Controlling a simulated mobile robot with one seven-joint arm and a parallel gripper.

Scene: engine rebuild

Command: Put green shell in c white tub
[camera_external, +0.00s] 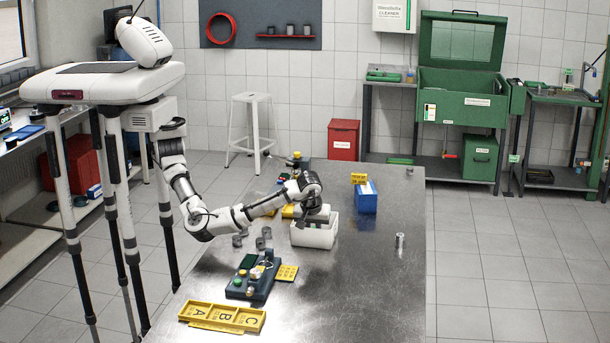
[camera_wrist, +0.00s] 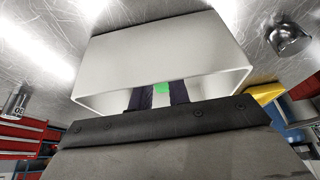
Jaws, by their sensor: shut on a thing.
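The white tub (camera_external: 314,237) stands on the metal table, and it fills the upper middle of the wrist view (camera_wrist: 160,50). No letter on it can be read. My gripper (camera_external: 318,220) is at the tub's opening, with its fingers (camera_wrist: 158,95) reaching inside the rim in the wrist view. A small bright green patch of the green shell (camera_wrist: 161,88) shows between the dark fingers, which are shut on it. Most of the shell is hidden by the fingers and the gripper body. I cannot tell whether it touches the tub's floor.
A blue bin (camera_external: 366,203) stands right of the tub. Grey cylinders (camera_external: 260,243) stand to its left. A dark blue fixture (camera_external: 253,284) and a yellow tray marked A, B, C (camera_external: 222,329) lie nearer. A metal cylinder (camera_external: 399,240) stands at right. The front right tabletop is clear.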

